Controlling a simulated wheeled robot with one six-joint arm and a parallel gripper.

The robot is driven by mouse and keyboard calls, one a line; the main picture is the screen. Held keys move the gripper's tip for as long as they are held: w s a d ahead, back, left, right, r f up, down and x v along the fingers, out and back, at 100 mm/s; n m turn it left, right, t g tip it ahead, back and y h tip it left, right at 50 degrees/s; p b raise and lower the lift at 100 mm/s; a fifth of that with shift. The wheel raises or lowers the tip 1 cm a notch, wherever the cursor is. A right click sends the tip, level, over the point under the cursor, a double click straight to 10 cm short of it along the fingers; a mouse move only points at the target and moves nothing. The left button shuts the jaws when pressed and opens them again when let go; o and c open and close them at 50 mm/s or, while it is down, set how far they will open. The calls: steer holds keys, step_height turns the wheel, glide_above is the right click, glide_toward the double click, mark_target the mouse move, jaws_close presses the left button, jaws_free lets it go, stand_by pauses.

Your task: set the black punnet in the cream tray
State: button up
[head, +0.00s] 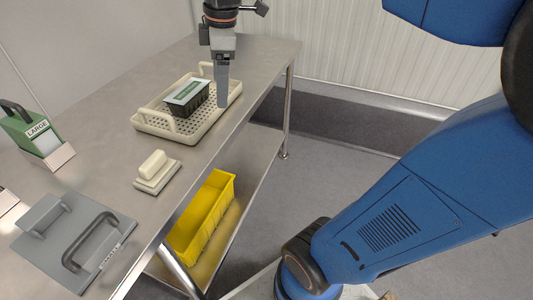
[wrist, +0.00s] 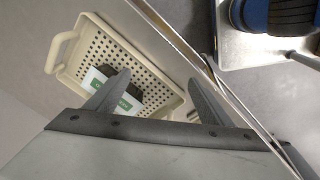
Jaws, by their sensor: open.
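The black punnet (head: 187,97), with a white and green label on top, sits upright inside the cream tray (head: 152,127), a perforated tray with raised handles on the steel table. My gripper (head: 222,97) is open and empty, pointing down over the right side of the tray, to the right of the punnet. In the wrist view the two fingers (wrist: 158,80) are spread apart. The left finger covers part of the punnet (wrist: 98,82), and the holes of the tray (wrist: 62,47) show around it. I cannot tell whether that finger touches the punnet.
On the table stand a cream block on a base (head: 155,172), a grey plate with a dark handle (head: 75,245) and a green holder marked LARGE (head: 35,133). A yellow bin (head: 203,215) is on the lower shelf. The table's right edge runs close by the tray.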

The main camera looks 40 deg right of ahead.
steer(key=s+d+f+m+t, duration=0.2)
steer(key=s+f+m+t, duration=0.1)
steer(key=s+f+m, duration=1)
steer(key=s, duration=0.3)
steer(key=shift+d+f+h, duration=0.25)
steer(key=shift+d+h, duration=0.05)
stand_by(0.4)
